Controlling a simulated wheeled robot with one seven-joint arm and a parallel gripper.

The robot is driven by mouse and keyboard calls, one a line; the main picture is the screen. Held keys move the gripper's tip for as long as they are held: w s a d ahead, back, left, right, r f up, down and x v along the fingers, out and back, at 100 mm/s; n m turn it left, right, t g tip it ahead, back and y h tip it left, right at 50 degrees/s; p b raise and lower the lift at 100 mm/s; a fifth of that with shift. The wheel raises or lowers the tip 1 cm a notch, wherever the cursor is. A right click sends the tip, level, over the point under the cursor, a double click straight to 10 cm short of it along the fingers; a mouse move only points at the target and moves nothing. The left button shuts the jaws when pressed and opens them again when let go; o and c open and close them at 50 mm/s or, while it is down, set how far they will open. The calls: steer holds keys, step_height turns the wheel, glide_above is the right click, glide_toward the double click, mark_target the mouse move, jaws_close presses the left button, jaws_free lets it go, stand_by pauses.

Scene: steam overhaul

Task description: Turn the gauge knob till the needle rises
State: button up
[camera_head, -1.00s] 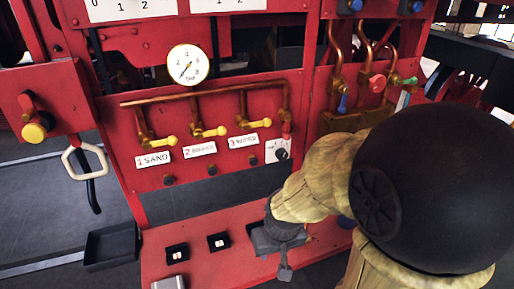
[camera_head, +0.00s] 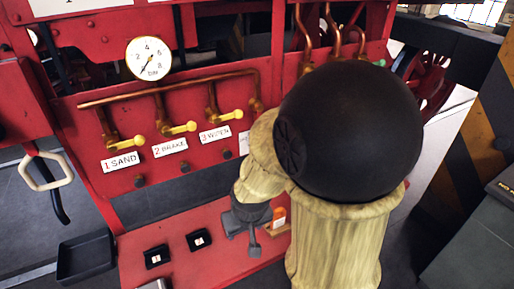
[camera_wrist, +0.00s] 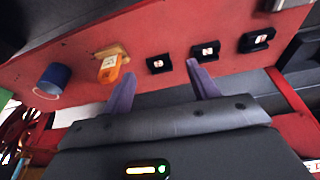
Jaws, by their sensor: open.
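The round white gauge (camera_head: 149,59), marked "bar", stands above the copper pipe on the red panel in the head view. Its dark needle points to the lower left, near the low end of the scale. The gauge knob cannot be made out now; my arm covers the panel right of the "3" label. My gripper (camera_head: 254,240) hangs over the red shelf, pointing down. In the wrist view its two purple fingers (camera_wrist: 163,88) stand apart with nothing between them.
Yellow-handled valves (camera_head: 178,128) sit on the pipe above white labels (camera_head: 170,147). The red shelf (camera_head: 190,268) bears small black holders (camera_head: 199,240), an orange item (camera_wrist: 109,70) and a blue cylinder (camera_wrist: 53,78). A black tray (camera_head: 86,257) lies at left.

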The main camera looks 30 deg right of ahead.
steer(key=w+d+f+m+t+y, duration=0.2)
steer(key=w+d+f+m+t, duration=0.3)
steer(key=w+d, duration=0.45)
steer(key=s+d+r+m+t, duration=0.1)
steer(key=d+r+m+t, duration=0.3)
steer(key=d+r+t, duration=0.3)
steer(key=d+t, duration=0.1)
steer(key=t, duration=0.1)
steer(key=shift+r+t+b, duration=0.3)
steer(key=shift+r, duration=0.1)
steer(key=w+p, duration=0.1)
steer(key=w, duration=0.4)
steer(key=w+a+p, duration=0.1)
steer(key=w, duration=0.5)
steer(key=w+p, duration=0.1)
steer(key=w, duration=0.5)
steer(key=shift+w+a, duration=0.15)
steer(key=shift+a, duration=0.2)
